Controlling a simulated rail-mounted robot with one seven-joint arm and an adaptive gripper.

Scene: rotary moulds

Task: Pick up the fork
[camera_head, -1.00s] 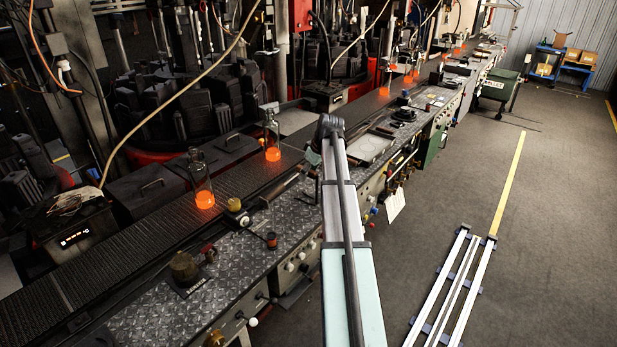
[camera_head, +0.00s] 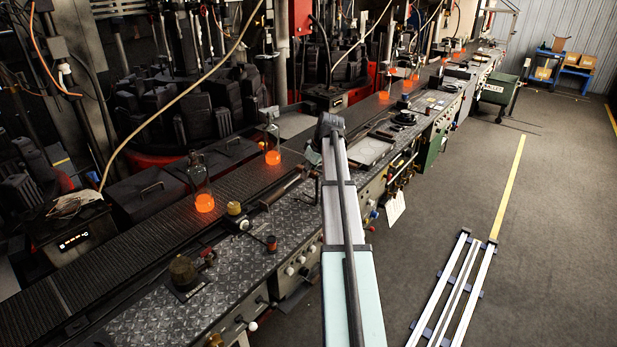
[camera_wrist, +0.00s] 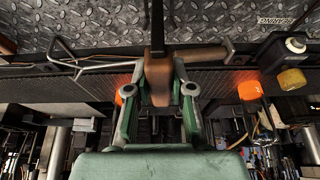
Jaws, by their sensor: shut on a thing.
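My gripper (camera_wrist: 160,88) shows in the wrist view with its green fingers closed on a brown, handle-like piece. I take this piece to be the fork (camera_wrist: 157,76); a black shaft runs up from it. A brown bar (camera_wrist: 207,56) crosses behind it, with a bent wire piece (camera_wrist: 85,62) to the left. I cannot tell whether these belong to the fork. In the head view a brown bar (camera_head: 286,190) lies along the bench edge beside my arm.
A diamond-plate bench (camera_head: 150,318) runs beside a dark conveyor (camera_head: 95,265). Glowing orange bottles (camera_head: 203,190) stand on the conveyor. A yellow knob (camera_head: 234,208) and a dark round fitting (camera_head: 184,270) stick up from the bench. The floor (camera_head: 440,190) to the right is mostly clear.

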